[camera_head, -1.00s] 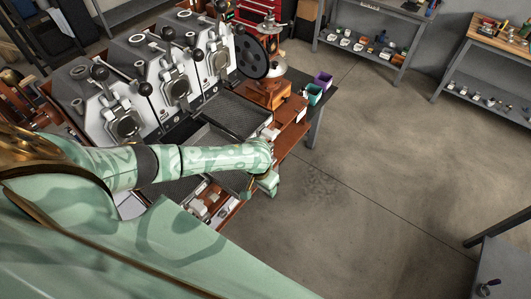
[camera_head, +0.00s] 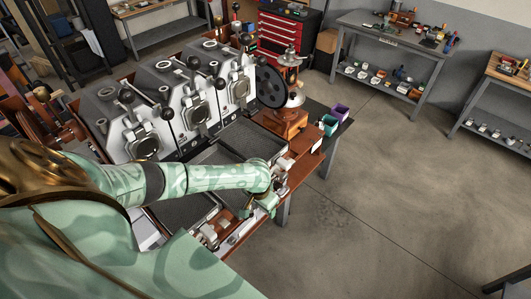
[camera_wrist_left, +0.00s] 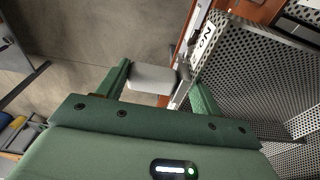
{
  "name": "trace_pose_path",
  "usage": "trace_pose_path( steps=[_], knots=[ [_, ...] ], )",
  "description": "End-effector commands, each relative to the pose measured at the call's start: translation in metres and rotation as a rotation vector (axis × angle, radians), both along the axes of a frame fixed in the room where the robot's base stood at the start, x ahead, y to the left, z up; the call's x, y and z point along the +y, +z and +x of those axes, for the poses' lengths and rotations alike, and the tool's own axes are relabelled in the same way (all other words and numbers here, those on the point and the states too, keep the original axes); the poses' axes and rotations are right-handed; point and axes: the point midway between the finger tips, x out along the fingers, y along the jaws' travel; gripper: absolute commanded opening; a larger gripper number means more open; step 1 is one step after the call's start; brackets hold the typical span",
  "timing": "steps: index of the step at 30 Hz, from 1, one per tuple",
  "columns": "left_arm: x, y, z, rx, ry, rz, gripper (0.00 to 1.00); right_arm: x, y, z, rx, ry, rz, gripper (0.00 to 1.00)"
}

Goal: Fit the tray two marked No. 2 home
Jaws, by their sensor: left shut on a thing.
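A tray of dark perforated metal (camera_wrist_left: 245,62) fills the right of the left wrist view. A pale grey handle (camera_wrist_left: 152,78) sticks out from the front. My left gripper (camera_wrist_left: 162,82) has its two green fingers on either side of this handle and is shut on it. In the head view my left gripper (camera_head: 262,203) is at the bench's front edge, below the roaster. My forearm hides part of the trays there. My right gripper is not in view.
The roaster's grey drum units (camera_head: 195,105) stand behind the trays. A copper-based grinder with a black wheel (camera_head: 271,86) stands at the bench's right end, beside teal (camera_head: 329,125) and purple cups (camera_head: 340,111). The floor in front is clear.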

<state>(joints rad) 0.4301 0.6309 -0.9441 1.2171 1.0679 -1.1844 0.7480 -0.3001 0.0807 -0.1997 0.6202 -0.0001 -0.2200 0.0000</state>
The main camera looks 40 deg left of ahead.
Motion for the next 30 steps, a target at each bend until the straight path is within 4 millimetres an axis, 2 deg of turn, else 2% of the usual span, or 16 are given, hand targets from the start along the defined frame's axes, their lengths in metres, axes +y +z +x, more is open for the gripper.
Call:
trace_pose_path(
  steps=[30],
  knots=[
    [0.051,0.000,0.004,0.000,0.000,0.001,0.30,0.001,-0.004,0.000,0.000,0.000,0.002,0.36]
  ],
)
